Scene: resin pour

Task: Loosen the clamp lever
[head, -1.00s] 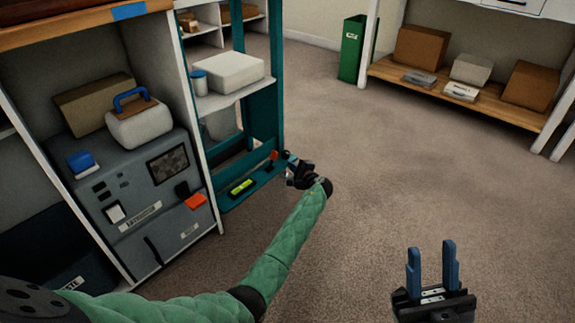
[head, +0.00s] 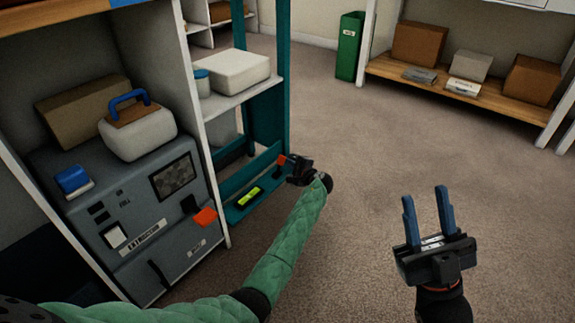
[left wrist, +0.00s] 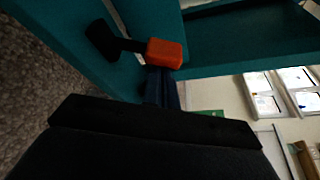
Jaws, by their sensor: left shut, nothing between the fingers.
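The clamp lever (head: 281,160) has an orange handle and sits at the right end of a low teal crossbar. In the left wrist view the orange handle (left wrist: 166,53) is on a dark stem that runs left to a black end piece against the teal frame. My left gripper (head: 290,168) is shut and empty, right beside the lever. In the left wrist view its dark fingertips (left wrist: 160,77) meet the lower edge of the orange handle; I cannot tell whether they touch it. My right gripper (head: 425,205) is open and empty above the carpet.
A yellow-green level (head: 249,197) lies on the teal crossbar. A grey machine (head: 130,215) with an orange tab stands in the shelf at left. A green bin (head: 349,46) and a wooden shelf with boxes (head: 420,43) stand at the back. The carpet between is clear.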

